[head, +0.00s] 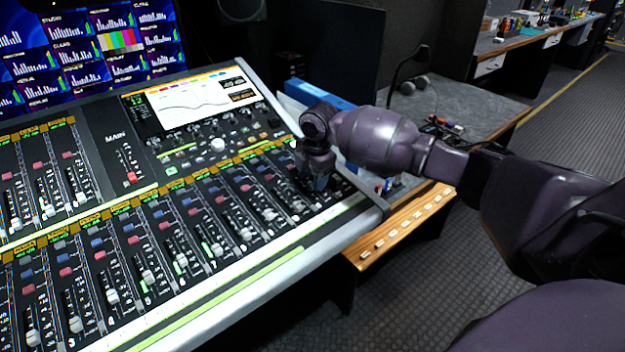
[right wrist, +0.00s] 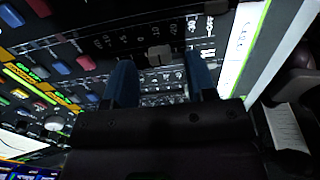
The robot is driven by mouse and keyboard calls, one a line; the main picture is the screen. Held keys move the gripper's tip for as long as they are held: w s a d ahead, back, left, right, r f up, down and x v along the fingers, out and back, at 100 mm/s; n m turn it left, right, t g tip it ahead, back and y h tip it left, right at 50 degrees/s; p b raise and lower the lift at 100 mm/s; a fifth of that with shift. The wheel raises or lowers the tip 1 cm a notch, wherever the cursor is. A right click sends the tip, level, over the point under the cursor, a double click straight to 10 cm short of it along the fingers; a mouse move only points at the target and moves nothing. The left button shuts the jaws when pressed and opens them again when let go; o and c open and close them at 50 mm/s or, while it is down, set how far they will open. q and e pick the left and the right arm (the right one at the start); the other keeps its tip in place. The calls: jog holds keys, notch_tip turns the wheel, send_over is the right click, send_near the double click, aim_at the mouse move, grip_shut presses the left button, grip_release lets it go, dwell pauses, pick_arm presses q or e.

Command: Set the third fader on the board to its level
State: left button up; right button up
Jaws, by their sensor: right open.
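The mixing board (head: 206,300) fills the left of the head view, with rows of white and grey fader caps on dark strips. I cannot tell which one counts as the third fader. My right gripper (head: 321,184) is low over the right end of the front fader row and hides the strips under it. In the right wrist view its two blue fingers (right wrist: 160,70) are apart, with a grey fader cap (right wrist: 159,54) showing just beyond and between their tips. I cannot tell whether they touch it. My left gripper is not in view.
A screen of level meters (head: 90,50) stands behind the board, and a display (head: 203,97) is set into its top. A wooden ledge (head: 400,225) runs along the board's right side. A grey desk (head: 470,95) with small items lies beyond.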

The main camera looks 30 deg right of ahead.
aim_at(316, 194)
notch_tip(316, 194, up, 9)
jog(key=s+p, duration=0.1)
jog(key=shift+s+p, duration=0.15)
jog(key=shift+p, duration=0.15)
